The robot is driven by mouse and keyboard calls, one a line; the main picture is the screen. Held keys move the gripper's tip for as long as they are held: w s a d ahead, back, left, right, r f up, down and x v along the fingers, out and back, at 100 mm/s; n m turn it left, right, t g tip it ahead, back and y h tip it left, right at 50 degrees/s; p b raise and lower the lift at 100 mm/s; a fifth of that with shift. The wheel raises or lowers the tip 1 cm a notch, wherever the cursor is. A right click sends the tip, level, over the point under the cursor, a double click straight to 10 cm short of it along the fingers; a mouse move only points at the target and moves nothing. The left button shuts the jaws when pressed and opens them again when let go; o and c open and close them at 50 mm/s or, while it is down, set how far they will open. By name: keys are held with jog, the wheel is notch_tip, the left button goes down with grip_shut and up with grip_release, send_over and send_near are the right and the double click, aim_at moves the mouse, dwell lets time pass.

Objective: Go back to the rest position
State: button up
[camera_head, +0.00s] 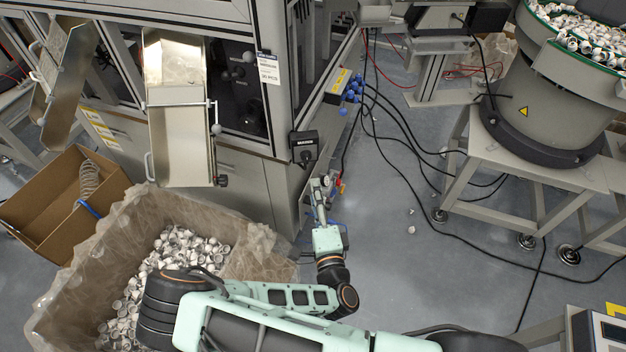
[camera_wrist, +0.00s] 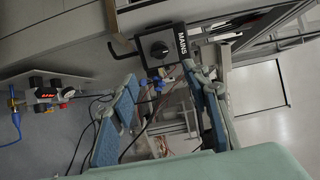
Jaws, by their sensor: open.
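My gripper (camera_head: 321,184) is at the end of my pale green arm, near the corner of the machine cabinet, just below the black mains switch box (camera_head: 304,146) in the head view. In the wrist view my gripper (camera_wrist: 160,78) has its two blue-padded fingers spread apart with nothing held between them. The mains switch box (camera_wrist: 162,45), with a round knob, is beyond the fingertips there. Whether the fingers touch anything behind them cannot be told from the head view.
A lined box (camera_head: 100,270) of white caps stands below my arm at left, beside an open cardboard box (camera_head: 65,205). A metal chute (camera_head: 180,120) hangs on the cabinet. A bowl feeder (camera_head: 545,95) stands at right. Cables cross the grey floor (camera_head: 400,270).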

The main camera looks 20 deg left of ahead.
jog(key=shift+s+d, duration=0.35)
jog(key=shift+s, duration=0.3)
jog(key=shift+r, duration=0.1)
